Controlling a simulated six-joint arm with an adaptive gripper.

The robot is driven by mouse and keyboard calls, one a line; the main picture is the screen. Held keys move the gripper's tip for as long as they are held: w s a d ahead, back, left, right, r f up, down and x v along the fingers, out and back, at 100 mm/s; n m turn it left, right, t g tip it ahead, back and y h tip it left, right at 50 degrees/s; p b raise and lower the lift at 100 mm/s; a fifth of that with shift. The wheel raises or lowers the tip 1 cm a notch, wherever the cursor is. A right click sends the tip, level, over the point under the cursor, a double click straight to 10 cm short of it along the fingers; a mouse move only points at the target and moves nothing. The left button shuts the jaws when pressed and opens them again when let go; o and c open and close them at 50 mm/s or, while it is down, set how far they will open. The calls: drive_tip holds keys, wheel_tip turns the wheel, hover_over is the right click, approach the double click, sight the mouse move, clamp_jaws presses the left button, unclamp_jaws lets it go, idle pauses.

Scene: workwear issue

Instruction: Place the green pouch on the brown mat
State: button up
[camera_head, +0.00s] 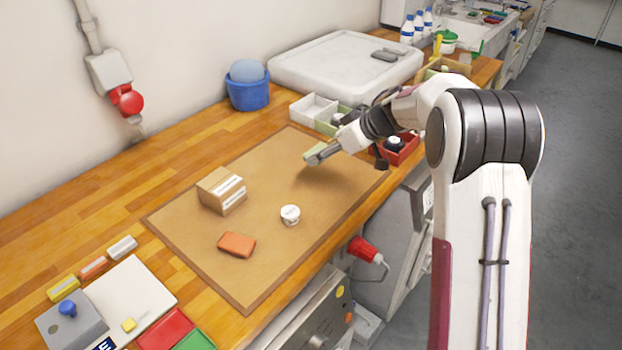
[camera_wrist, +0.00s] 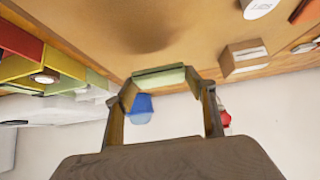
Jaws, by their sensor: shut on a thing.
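My gripper (camera_head: 318,154) is over the far right part of the brown mat (camera_head: 265,165). It is shut on the green pouch (camera_head: 310,156), which is pale green and mostly hidden by the fingers in the head view. In the wrist view the green pouch (camera_wrist: 160,78) lies across between the two fingertips. A shadow falls on the bare mat below, so the pouch looks held above the surface, clear of it. The mat is a large flat rectangle with a darker border.
On the mat are a cardboard box (camera_head: 219,195), a white lidded tub (camera_head: 290,214) and an orange-red block (camera_head: 237,244). Small bins (camera_head: 315,110), a red bin (camera_head: 402,152) and a blue bucket (camera_head: 248,92) stand beyond and beside the mat. The mat's far part is clear.

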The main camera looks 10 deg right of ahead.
drive_tip(key=shift+f, duration=2.15)
drive_tip(key=shift+f, duration=0.1)
drive_tip(key=shift+f, duration=1.8)
drive_tip(key=shift+f, duration=0.15)
drive_tip(key=o, duration=1.1)
drive_tip(key=shift+r, duration=0.25)
drive_tip(key=v, duration=1.2)
